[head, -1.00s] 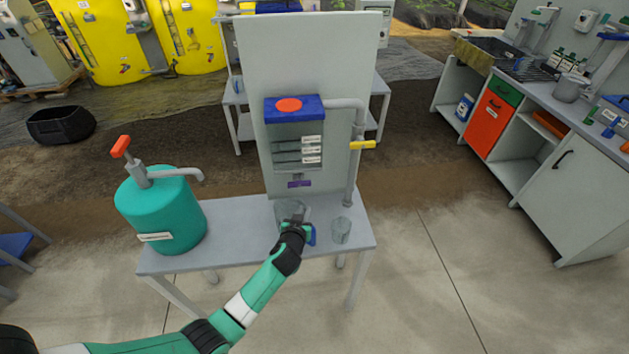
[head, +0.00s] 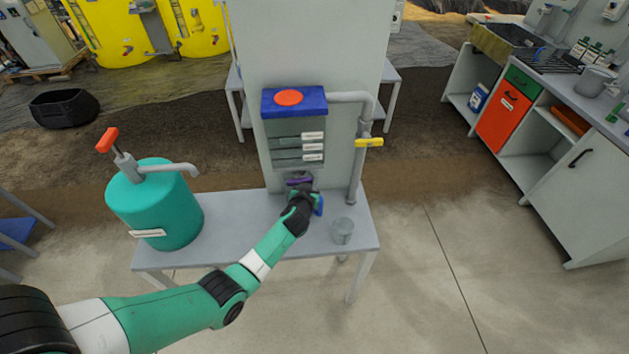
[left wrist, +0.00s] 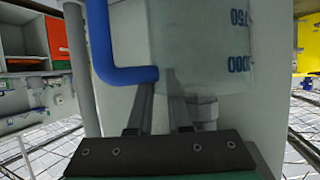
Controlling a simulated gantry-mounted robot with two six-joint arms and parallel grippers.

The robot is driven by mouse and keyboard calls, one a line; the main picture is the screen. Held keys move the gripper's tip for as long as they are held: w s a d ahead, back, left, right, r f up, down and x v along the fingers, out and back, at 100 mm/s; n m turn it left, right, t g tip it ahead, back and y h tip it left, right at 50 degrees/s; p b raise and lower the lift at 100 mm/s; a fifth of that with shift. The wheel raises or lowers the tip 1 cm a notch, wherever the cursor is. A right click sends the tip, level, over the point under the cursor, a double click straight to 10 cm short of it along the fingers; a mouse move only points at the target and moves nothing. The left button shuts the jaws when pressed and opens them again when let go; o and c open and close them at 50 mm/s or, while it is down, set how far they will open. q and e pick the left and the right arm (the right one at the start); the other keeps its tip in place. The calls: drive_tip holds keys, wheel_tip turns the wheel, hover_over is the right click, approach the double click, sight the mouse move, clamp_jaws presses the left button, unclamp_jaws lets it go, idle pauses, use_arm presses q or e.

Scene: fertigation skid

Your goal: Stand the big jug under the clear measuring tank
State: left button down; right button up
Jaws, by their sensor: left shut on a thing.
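The clear measuring tank (head: 297,135) with a blue lid is fixed to the upright grey panel above the bench. A purple part (head: 298,179) shows just below it. My left gripper (head: 301,195) is in front of the panel below the tank, shut on the big jug. The head view shows only the jug's blue handle (head: 319,205); my gripper hides most of the rest. The left wrist view, upside down, shows the clear jug (left wrist: 200,45) with blue marks, apparently upright. The fingers meet it near its rim and handle; a grey fitting shows beyond. My right gripper is not in view.
A small clear beaker (head: 342,231) stands on the grey bench (head: 240,240), right of my gripper. A teal tank (head: 155,205) with an orange-handled pump stands at the bench's left. A grey pipe with a yellow valve handle (head: 369,143) runs down the panel's right side.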

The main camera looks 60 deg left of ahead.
use_arm(q)
drive_tip(key=shift+s+d+f, duration=0.1)
drive_tip(key=shift+f, duration=0.15)
drive_tip(key=c, duration=0.8)
unclamp_jaws()
drive_tip(key=shift+s, duration=0.1)
drive_tip(key=shift+r, duration=0.15)
drive_tip(key=p+v, duration=0.4)
drive_tip(key=v, duration=0.8)
drive_tip(key=shift+d, duration=0.1)
